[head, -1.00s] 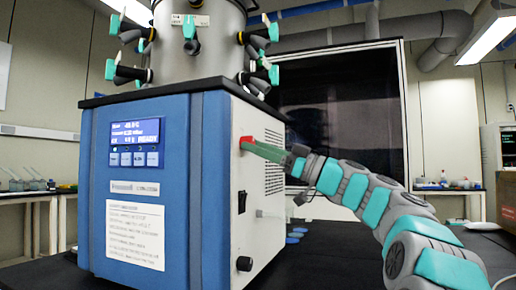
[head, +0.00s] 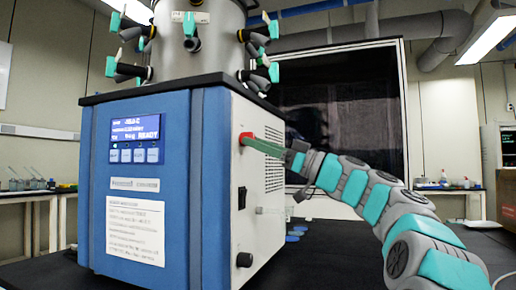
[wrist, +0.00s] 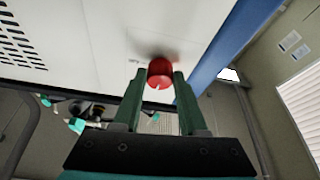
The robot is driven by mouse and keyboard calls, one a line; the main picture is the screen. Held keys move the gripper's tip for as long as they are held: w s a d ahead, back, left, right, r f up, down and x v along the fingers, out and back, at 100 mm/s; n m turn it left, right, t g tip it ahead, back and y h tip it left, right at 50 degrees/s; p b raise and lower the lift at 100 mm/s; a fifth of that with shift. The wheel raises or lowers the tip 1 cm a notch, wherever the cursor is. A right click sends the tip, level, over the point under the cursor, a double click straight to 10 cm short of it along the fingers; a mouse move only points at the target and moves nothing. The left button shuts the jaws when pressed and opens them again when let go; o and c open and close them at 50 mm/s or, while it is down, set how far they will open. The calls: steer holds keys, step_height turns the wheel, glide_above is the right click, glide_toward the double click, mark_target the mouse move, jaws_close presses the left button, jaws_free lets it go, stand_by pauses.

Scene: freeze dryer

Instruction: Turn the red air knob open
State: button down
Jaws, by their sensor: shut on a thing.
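The red air knob (head: 246,137) sits high on the white side panel of the blue freeze dryer (head: 152,190), near the front edge. In the wrist view the knob (wrist: 160,71) is a round red cap with a small pale mark at its lower edge. My gripper (head: 252,141) reaches in from the right, its green fingers at the knob. In the wrist view my gripper (wrist: 160,78) has one finger on each side of the knob and is shut on it. The fingers partly cover the knob in the head view.
Below the knob on the same panel are a black switch (head: 242,200) and a black round knob (head: 244,260). A steel chamber with teal valves (head: 190,25) stands on top. A dark-windowed enclosure (head: 345,110) is behind my arm.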

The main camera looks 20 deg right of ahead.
steer(key=shift+f+m+b, duration=0.2)
steer(key=shift+m+b, duration=0.1)
steer(key=shift+b, duration=0.05)
steer(key=m+t+h+p, duration=0.1)
steer(key=m+h, duration=0.1)
steer(key=m, duration=0.3)
steer(key=r+m+t+h+p, duration=0.1)
steer(key=m+h+p, duration=0.1)
steer(key=m, duration=0.3)
steer(key=s+m+t+h+p, duration=0.1)
steer(key=m+h+p, duration=0.1)
steer(key=m, duration=0.4)
steer(key=shift+a+r+t+h, duration=0.3)
steer(key=shift+a+h, duration=0.1)
steer(key=shift+h, duration=0.2)
steer(key=shift+f+m+g+h+p, duration=0.1)
steer(key=shift+m+g+h+p, duration=0.35)
steer(key=shift+m, duration=1.1)
steer(key=shift+f+m+g+h+p, duration=0.15)
steer(key=shift+m+h+p, duration=0.6)
steer(key=shift+m, duration=0.8)
steer(key=shift+r, duration=0.1)
